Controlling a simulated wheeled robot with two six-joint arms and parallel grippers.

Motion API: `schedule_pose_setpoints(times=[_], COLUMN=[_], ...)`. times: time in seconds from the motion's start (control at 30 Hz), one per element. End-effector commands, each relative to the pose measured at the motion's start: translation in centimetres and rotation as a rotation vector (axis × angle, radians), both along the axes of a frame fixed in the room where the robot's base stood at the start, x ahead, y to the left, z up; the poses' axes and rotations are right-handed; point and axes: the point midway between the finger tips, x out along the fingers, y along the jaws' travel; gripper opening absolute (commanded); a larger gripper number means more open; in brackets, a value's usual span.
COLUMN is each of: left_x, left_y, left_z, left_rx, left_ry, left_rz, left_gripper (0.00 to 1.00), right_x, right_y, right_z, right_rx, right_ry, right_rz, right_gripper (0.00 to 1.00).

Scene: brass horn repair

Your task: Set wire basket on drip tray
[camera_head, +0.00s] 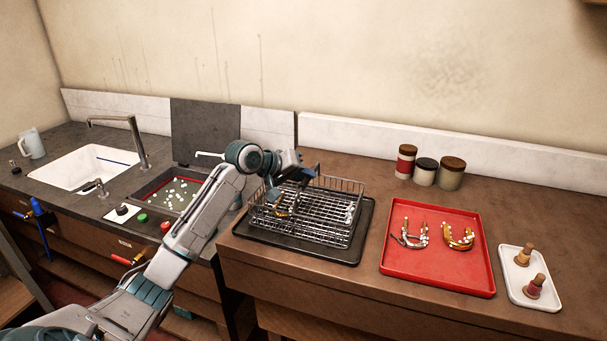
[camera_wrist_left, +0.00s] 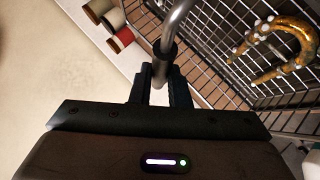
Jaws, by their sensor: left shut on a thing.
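The wire basket (camera_head: 335,210) is a silver wire-mesh basket over the black drip tray (camera_head: 300,252). It looks level and within the tray's outline, but I cannot tell whether its bottom touches the tray. My left gripper (camera_head: 308,172) is at the basket's back left part, shut on its grey handle bar. The handle (camera_wrist_left: 172,35) also shows between the fingers in the left wrist view. A curved brass piece (camera_wrist_left: 285,45) with pale spots lies in the basket. The arm hides part of the basket's left side. My right gripper is not in view.
Right of the drip tray is a red tray (camera_head: 435,275) with two curved horn pieces, then a white tray (camera_head: 518,293) with two wooden-topped items. Several jars (camera_head: 425,170) stand behind. A sink (camera_head: 85,167) and an open bath (camera_head: 172,195) with pale bits are left.

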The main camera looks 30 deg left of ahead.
Motion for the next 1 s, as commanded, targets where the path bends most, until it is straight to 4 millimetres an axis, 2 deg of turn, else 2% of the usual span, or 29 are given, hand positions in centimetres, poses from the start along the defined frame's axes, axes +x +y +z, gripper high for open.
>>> schedule_pose_setpoints(times=[0.03,0.1,0.13,0.53,1.0], left_x=[0.0,0.0,0.0,-0.6,-6.0], left_y=[0.0,0.0,0.0,0.3,2.5], left_z=[0.0,0.0,0.0,0.2,3.7], left_rx=[0.000,0.000,0.000,0.002,0.007], left_ry=[0.000,0.000,0.000,-0.001,0.000], left_rz=[0.000,0.000,0.000,0.000,0.001], left_gripper=[0.21,0.35,0.37,0.37,0.37], right_x=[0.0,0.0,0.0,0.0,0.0], right_y=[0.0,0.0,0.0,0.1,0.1], right_z=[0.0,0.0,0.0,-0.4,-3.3], right_rx=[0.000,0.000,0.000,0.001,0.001], right_ry=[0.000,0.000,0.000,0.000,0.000], right_rz=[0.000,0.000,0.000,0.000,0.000], right_gripper=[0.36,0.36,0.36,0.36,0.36])
